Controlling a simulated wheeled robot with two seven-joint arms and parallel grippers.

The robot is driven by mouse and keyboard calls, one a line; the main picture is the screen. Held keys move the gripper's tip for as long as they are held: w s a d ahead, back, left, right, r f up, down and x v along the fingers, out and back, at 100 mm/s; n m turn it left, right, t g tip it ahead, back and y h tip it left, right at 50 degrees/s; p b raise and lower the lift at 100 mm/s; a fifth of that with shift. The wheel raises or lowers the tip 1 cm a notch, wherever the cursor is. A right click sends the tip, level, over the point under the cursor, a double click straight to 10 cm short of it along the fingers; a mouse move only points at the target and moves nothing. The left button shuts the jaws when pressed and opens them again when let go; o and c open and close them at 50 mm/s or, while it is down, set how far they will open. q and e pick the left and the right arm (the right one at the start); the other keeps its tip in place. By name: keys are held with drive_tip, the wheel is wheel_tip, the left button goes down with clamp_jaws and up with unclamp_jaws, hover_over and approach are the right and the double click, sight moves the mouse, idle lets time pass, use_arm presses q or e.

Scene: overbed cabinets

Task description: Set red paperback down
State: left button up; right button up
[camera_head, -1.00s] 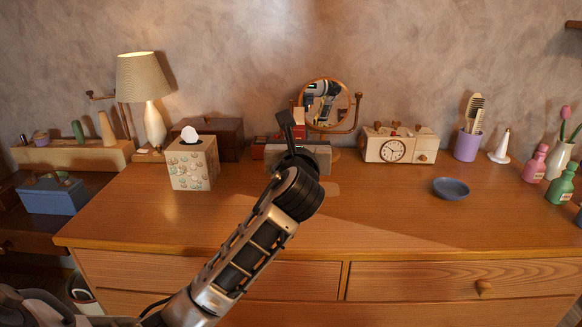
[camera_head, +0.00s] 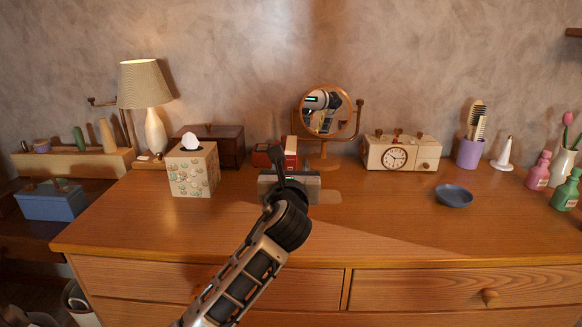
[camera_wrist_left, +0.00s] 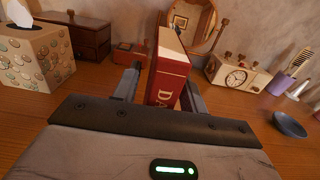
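The red paperback (camera_head: 291,153) stands upright on the wooden dresser, in front of the round mirror; my gripper hides its foot in the head view. In the left wrist view the paperback (camera_wrist_left: 168,80) shows its red spine with pale letters and a light top edge. My left gripper (camera_head: 284,168) is just in front of it. In the wrist view its fingers (camera_wrist_left: 162,88) are spread on either side of the book, with a gap at the left finger. Whether the right finger touches the book is unclear. My right gripper is not in view.
A patterned tissue box (camera_head: 193,168) and a dark wooden box (camera_head: 222,145) are on the left. The round mirror (camera_head: 325,110) stands behind, with a cream clock box (camera_head: 402,153) to its right. A blue dish (camera_head: 454,196) lies farther right. The dresser's front middle is clear.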

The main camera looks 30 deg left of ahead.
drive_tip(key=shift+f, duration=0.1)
use_arm(q)
drive_tip(key=shift+r, duration=0.2)
drive_tip(key=p+v, duration=0.1)
drive_tip(key=v, duration=1.1)
drive_tip(key=shift+f, duration=0.1)
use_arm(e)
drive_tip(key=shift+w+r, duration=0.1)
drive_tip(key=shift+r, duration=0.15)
use_arm(q)
drive_tip(key=s+d+f+n+g+h, duration=0.2)
drive_tip(key=s+f+n+g+h, duration=0.15)
drive_tip(key=s+f+n, duration=0.5)
drive_tip(key=s+d+f+n+g+h, duration=0.25)
drive_tip(key=s+f+n+g, duration=0.25)
drive_tip(key=f+n, duration=0.65)
drive_tip(key=s+d+f+n+g+h, duration=0.3)
drive_tip(key=s+d+f+n+h, duration=0.1)
drive_tip(key=s+n, duration=0.4)
drive_tip(key=w+d+r+t+h+p, duration=0.3)
drive_tip(key=w+d+t+p, duration=0.3)
drive_tip(key=t+p, duration=0.1)
drive_tip(key=shift+r+p, duration=0.35)
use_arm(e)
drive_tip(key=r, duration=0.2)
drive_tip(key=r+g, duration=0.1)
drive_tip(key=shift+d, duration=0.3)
